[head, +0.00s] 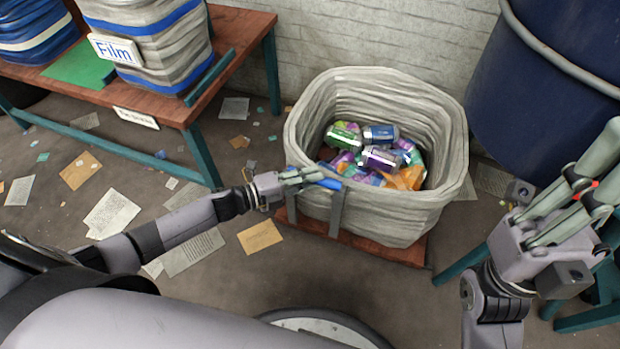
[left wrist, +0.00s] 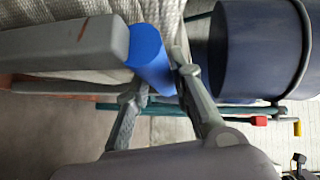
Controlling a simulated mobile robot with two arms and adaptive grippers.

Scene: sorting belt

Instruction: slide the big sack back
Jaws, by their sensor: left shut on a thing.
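The big sack (head: 375,215) is a pale grey woven bag, open at the top, with several cans and colourful wrappers inside. It stands upright on a red-brown wooden base (head: 375,243). Grey uprights (head: 336,213) at its front left carry a blue handle (head: 328,183). My left gripper (head: 312,178) is shut on this handle; the left wrist view shows the blue handle (left wrist: 150,55) between the fingers of the gripper (left wrist: 162,75). Part of the handle is hidden by the fingers. My right gripper (head: 600,165) is open, raised at the right, away from the sack.
A dark blue drum (head: 545,95) stands right of the sack, near the white brick wall (head: 345,35). A wooden table (head: 170,105) with a striped "Film" sack (head: 150,45) is at the left. Papers litter the floor. Teal framework (head: 460,263) stands at the right.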

